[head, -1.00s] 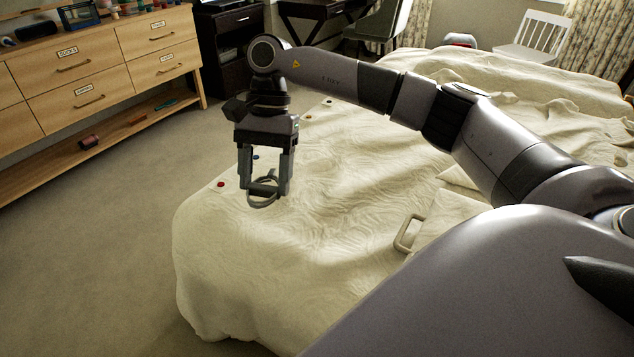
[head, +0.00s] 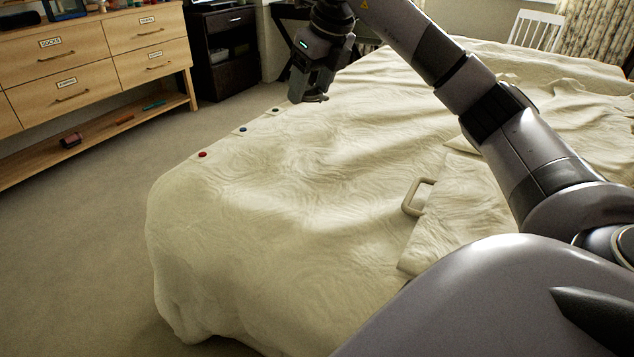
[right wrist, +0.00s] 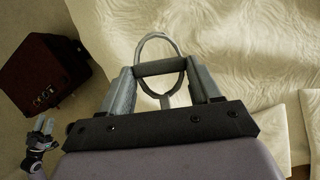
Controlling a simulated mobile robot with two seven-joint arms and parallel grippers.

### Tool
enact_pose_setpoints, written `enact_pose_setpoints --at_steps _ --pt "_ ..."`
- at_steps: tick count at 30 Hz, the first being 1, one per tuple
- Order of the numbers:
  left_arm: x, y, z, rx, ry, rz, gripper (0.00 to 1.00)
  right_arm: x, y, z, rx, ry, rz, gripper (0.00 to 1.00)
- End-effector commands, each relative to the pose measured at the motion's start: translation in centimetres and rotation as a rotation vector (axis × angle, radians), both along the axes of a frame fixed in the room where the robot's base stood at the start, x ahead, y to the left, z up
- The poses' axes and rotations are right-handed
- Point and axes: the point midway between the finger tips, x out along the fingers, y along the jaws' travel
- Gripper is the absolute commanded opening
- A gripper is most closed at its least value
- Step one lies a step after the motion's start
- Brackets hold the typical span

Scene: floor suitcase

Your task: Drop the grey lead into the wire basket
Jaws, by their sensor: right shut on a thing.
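The grey lead shows as a ring-shaped loop (right wrist: 160,48) in the right wrist view. It also shows small and dark under the fingers in the head view (head: 316,98). My right gripper (right wrist: 162,85) is shut on it, above the far left part of the bed. A dark basket-like container (head: 63,8) with blue in it stands on the dresser top, cut by the head view's top edge; I cannot tell surely that it is the wire basket. My left gripper (right wrist: 43,126) is small at the lower left of the right wrist view; its jaw state is unclear.
The bed (head: 290,220) has a rumpled cream cover, with red, blue and dark buttons (head: 243,129) along its left edge and a beige handle (head: 416,196). A dark red suitcase (right wrist: 45,75) is on the floor. Carpet lies clear between bed and dresser (head: 90,60).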

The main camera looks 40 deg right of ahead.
Motion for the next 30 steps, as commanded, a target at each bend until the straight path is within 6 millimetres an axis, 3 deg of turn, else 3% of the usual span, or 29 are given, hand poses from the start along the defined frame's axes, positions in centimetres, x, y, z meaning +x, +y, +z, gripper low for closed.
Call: enact_pose_setpoints --at_steps 5,8,21,30 --pt "0.1 -0.4 -0.8 -0.013 -0.007 -0.009 0.43 -0.1 -1.2 -0.7 0.001 0.0 -0.133 0.33" --pt "0.3 -0.8 -1.1 -0.039 -0.008 -0.015 0.43 -0.2 -1.4 -2.3 0.0 0.004 -0.15 0.33" --pt "1.1 -3.9 -2.0 -0.238 -0.009 -0.073 0.43 -0.2 -1.3 -13.7 0.001 0.004 -0.146 0.33" --pt "1.0 -3.5 -1.9 -0.215 -0.047 -0.072 0.43 -0.2 -1.3 -16.4 0.001 0.003 -0.145 0.33"
